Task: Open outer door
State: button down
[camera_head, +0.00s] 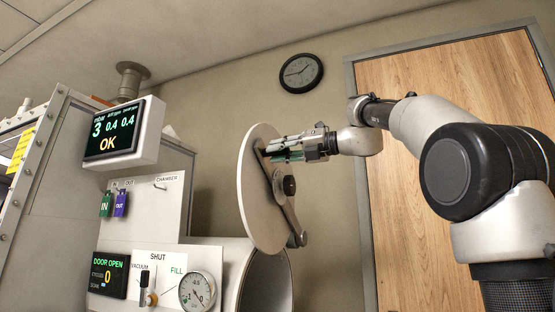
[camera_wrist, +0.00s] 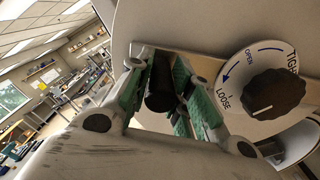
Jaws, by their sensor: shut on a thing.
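The outer door (camera_head: 250,205) is a pale round disc, raised above and swung clear of the mouth of the antechamber tube (camera_head: 268,285). A hinged arm with a dark knob (camera_head: 289,186) crosses its face. In the wrist view the knob (camera_wrist: 272,96) sits on a dial marked OPEN, LOOSE and TIGHT. My gripper (camera_head: 281,148) is at the door's upper right face. In the wrist view my gripper (camera_wrist: 165,85) has its green-padded fingers around a black cylindrical handle (camera_wrist: 158,98). The door's face (camera_wrist: 215,22) shows behind the fingers.
A status panel (camera_head: 107,278) reads DOOR OPEN. Above it a screen (camera_head: 113,132) reads OK. A gauge (camera_head: 197,292) and a vacuum/fill valve (camera_head: 146,290) are on the front panel. A wooden door (camera_head: 410,75) stands behind my arm.

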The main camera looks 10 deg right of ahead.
jog(key=shift+r, duration=0.15)
jog(key=c, duration=1.3)
grip_release()
jog(key=shift+o, duration=0.2)
jog(key=v, duration=1.2)
